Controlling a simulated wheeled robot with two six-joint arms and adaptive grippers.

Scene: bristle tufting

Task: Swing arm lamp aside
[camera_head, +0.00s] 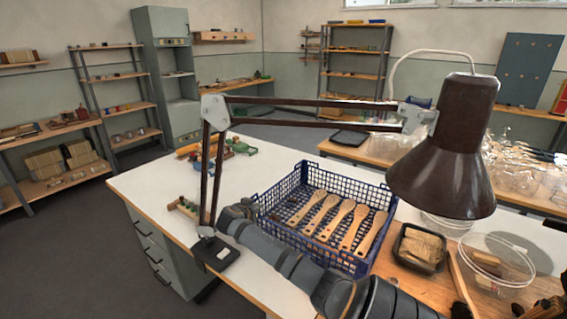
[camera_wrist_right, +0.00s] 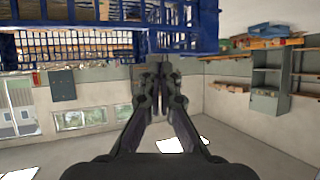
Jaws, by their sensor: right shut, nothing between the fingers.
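The arm lamp has a dark brown conical shade (camera_head: 445,165) hanging at the right over the bench. Its long upper arm (camera_head: 300,124) runs left to a joint, from which two thin struts (camera_head: 204,185) go down to a dark base plate (camera_head: 216,254) at the bench's front edge. My right gripper (camera_head: 238,210) reaches from the lower right across the front of the blue crate, just right of the lamp's lower struts; I cannot tell whether it touches them. In the right wrist view my right gripper (camera_wrist_right: 159,82) is shut and empty. My left gripper is not in view.
A blue mesh crate (camera_head: 290,232) with several wooden brush handles (camera_head: 340,224) stands under the lamp arm, close to my right arm; its mesh fills the top of the wrist view (camera_wrist_right: 75,40). A black tray (camera_head: 420,247) and glass dish (camera_head: 497,262) lie beneath the shade.

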